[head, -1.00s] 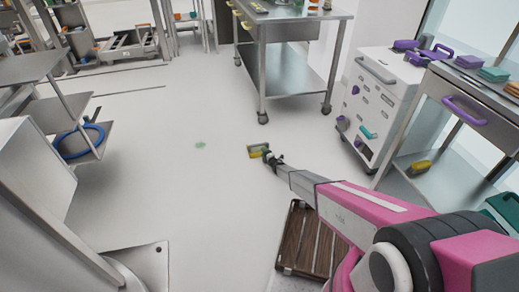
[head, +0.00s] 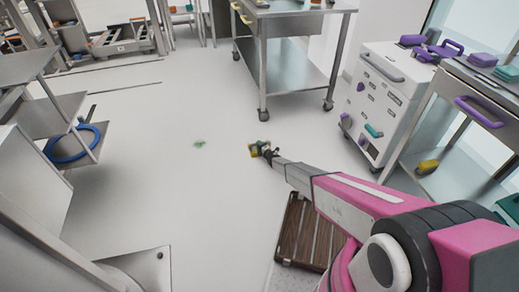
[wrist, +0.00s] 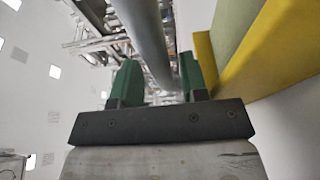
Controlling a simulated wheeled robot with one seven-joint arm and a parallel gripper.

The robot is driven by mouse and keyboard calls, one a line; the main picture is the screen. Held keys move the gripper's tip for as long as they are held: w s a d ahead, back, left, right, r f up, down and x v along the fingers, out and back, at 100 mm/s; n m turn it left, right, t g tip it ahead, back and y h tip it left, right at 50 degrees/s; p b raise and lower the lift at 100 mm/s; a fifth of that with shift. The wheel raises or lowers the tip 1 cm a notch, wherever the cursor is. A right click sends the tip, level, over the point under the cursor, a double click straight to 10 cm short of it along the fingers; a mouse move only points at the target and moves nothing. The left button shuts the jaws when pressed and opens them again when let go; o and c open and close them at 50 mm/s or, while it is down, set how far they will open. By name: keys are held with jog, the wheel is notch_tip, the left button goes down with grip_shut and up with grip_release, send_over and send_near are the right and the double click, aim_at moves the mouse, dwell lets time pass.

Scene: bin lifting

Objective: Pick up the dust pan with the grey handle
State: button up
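The dust pan (head: 254,150), yellow and green, is small at the tip of my arm in the head view, over the middle of the floor. In the wrist view its yellow edge and green face (wrist: 225,55) fill the upper right. Its grey handle (wrist: 145,35) runs down between the two green fingers of my gripper (wrist: 158,82). The fingers sit close on both sides of the handle and look shut on it. Any gap to the floor is hard to judge. In the head view my gripper (head: 266,152) is small and its fingers are unclear.
A green patch (head: 199,144) lies on the floor left of the pan. A steel table (head: 262,75) stands behind, a white drawer cart (head: 378,100) and a steel bench (head: 475,95) at right. A brown slatted object (head: 300,235) is under my arm.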

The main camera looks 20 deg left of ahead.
grip_shut()
jog(key=shift+r, duration=0.1)
